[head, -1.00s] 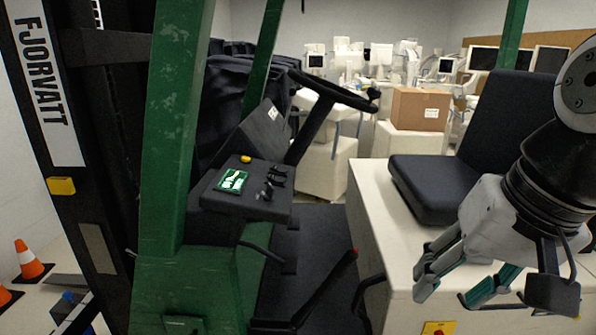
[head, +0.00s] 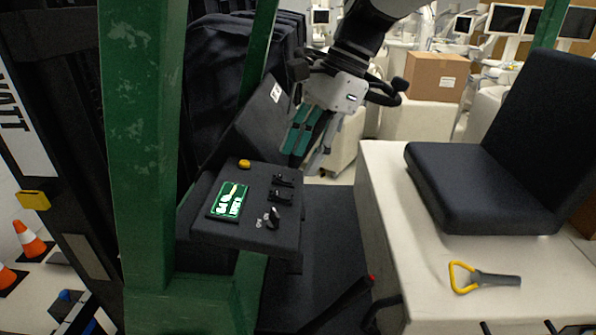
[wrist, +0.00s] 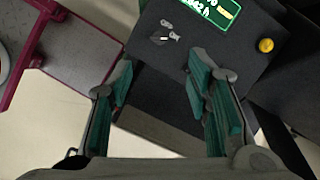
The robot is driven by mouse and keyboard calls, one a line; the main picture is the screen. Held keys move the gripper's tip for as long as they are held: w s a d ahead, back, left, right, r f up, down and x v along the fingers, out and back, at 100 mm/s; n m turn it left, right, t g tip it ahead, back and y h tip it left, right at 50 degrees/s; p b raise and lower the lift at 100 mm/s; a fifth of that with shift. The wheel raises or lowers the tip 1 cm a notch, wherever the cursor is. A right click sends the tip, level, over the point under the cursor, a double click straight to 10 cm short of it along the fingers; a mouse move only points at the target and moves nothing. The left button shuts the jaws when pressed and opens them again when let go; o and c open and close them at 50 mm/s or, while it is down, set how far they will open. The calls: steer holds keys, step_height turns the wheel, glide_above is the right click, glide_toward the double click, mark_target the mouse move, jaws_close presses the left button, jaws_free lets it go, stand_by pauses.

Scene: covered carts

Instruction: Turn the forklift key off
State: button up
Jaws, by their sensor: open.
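The forklift key (head: 273,217) is a small dark piece near the front right corner of the black console (head: 205,232). Small white lettering is printed beside it in the head view. In the wrist view the key (wrist: 157,41) lies near the console's edge, close to small ON and OFF lettering, too small to tell its exact setting. My gripper (head: 304,152) is open and empty, above and behind the console, apart from the key. In the wrist view its green-padded fingers (wrist: 160,78) stand wide apart, with the key beyond the gap between them.
A yellow button (head: 244,164), a green display (head: 230,199) and two dark switches (head: 281,195) share the console. A green post (head: 142,150) stands left, and a black seat (head: 485,190) right.

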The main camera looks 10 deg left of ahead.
mark_target(275, 218)
steer(key=p+x, duration=0.1)
steer(key=x, duration=1.2)
steer(key=shift+s+p, duration=0.1)
steer(key=shift+p, duration=0.2)
steer(key=shift+d, duration=0.1)
steer(key=shift+c, duration=0.6)
jaws_close()
